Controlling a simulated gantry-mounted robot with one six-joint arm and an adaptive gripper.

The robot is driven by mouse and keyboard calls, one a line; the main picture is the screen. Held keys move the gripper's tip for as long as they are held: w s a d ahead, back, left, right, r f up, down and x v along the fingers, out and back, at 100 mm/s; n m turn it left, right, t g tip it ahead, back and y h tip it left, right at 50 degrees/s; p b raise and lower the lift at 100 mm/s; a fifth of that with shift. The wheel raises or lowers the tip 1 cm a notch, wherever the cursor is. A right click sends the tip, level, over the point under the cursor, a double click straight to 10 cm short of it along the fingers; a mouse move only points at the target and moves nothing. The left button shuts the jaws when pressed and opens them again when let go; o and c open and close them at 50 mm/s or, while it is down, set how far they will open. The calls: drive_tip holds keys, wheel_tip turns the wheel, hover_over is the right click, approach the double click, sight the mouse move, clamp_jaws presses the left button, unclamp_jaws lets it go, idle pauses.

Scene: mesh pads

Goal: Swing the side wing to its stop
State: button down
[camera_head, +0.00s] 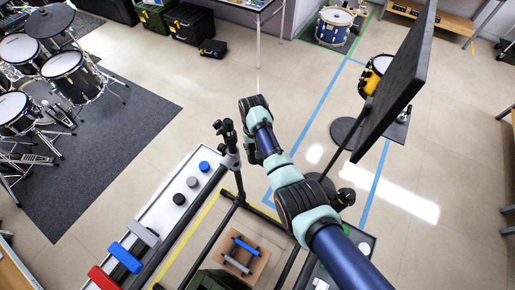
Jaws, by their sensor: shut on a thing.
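My arm rises from the bottom right and bends at its wrist near the middle of the picture. My gripper (233,158) shows only small and partly hidden beside the wrist, at a dark upright post. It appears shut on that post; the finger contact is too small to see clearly. The post belongs to a black tube rack (228,212), whose tubes run toward the bottom edge. I take the tube with this post as the side wing (225,134). Its hinge and stop cannot be made out, and my arm hides part of the right side.
A long white tray (157,212) with pucks and coloured handles lies left of the rack. A wooden block (262,262) with two handles sits inside the rack. A large black panel (400,80) stands close right of my arm. Open floor lies beyond my wrist.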

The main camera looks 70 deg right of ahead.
drive_tip(key=shift+d, duration=0.15)
drive_tip(key=c, duration=1.1)
unclamp_jaws()
drive_tip(key=o, duration=0.4)
drive_tip(key=shift+d, duration=0.25)
drive_tip(key=shift+a, duration=0.1)
wheel_tip(320, 180, up, 12)
drive_tip(key=shift+r, duration=0.1)
